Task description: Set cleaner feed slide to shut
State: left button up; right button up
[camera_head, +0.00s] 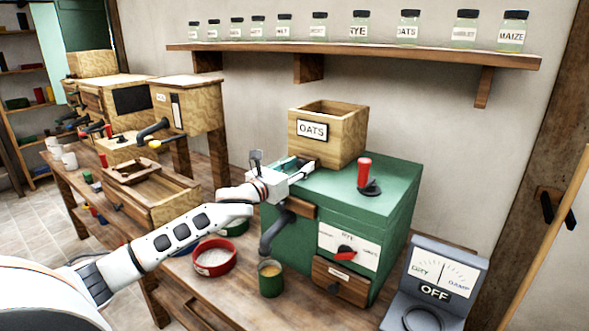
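My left gripper (296,165) reaches in from the left at the back left of the green machine (400,205), beside the foot of the wooden hopper box (340,135) marked OATS. Its fingertips are small and partly hidden, so I cannot tell whether they are open, shut or touching anything. No part is clearly labelled as the cleaner feed slide; if it is by the hopper's foot, my gripper covers it. A wooden box machine (203,105) on legs, with a dark slot and spout, stands further left. My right gripper is out of view.
A red-handled lever (365,173) stands on the green machine; a dial with a red pointer (345,253) is on its front. A green cup (271,281) and a red bowl (214,259) stand before it. A grey meter (446,262) reading OFF is at right. Jars line the shelf (370,52).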

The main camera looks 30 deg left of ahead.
pick_arm(q)
jog(key=s, duration=1.1)
jog(key=shift+s+a, duration=0.4)
jog(key=shift+a, duration=0.05)
